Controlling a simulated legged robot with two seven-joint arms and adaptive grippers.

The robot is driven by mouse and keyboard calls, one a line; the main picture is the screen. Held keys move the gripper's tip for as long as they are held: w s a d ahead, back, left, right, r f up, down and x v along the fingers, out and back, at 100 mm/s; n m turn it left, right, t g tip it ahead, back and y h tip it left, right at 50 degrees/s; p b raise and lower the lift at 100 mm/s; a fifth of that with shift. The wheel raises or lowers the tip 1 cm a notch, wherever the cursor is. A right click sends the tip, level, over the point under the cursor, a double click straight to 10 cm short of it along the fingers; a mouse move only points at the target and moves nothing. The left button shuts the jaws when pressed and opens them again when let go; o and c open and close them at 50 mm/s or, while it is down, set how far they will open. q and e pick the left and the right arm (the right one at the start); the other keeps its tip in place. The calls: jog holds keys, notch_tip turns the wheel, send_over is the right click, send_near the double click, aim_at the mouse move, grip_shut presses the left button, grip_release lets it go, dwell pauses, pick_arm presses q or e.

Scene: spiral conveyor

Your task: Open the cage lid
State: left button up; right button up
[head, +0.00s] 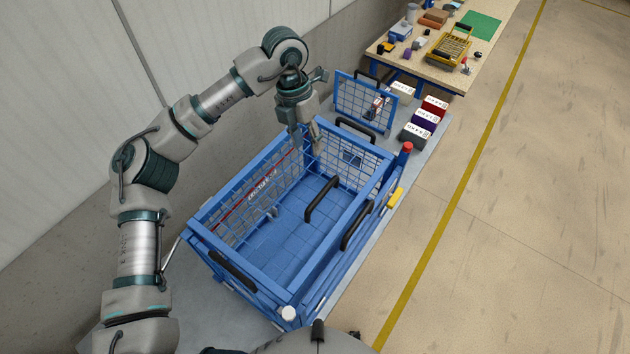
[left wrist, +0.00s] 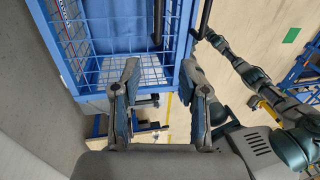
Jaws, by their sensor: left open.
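The cage (head: 335,258) is a blue mesh box with black handles on its rims. I look down through its top to a blue floor panel, and a black handle (head: 322,198) shows over that panel. I cannot tell from the mesh which part is the lid. My left gripper (head: 308,135) is open and empty, pointing down at the far left corner of the cage. In the left wrist view its two fingers (left wrist: 165,92) are apart in front of the blue cage mesh (left wrist: 150,68). Contact cannot be judged. My right gripper does not show.
A smaller blue mesh panel (head: 362,103) with a black handle stands behind the cage. Several labelled boxes (head: 424,120) lie beside it. A red-topped post (head: 405,150) stands at the right corner. A cluttered workbench (head: 440,72) is behind, a wall at left, open floor at right.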

pick_arm(q)
jog(key=f, duration=0.1)
jog(key=p, duration=0.1)
send_near(321, 192)
jog(key=f, duration=0.5)
jog(key=s+f, duration=0.1)
jog(key=f, duration=0.1)
jog(key=shift+d+f, duration=0.4)
jog(key=shift+s+d+f, duration=0.15)
jog(key=shift+d+f, duration=0.05)
jog(key=shift+f, duration=0.15)
jog(key=shift+d, duration=0.2)
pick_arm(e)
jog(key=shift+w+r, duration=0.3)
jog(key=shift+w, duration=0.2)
pick_arm(q)
jog(key=shift+c, duration=0.2)
jog(key=c, duration=0.4)
jog(key=shift+a, duration=0.1)
grip_shut()
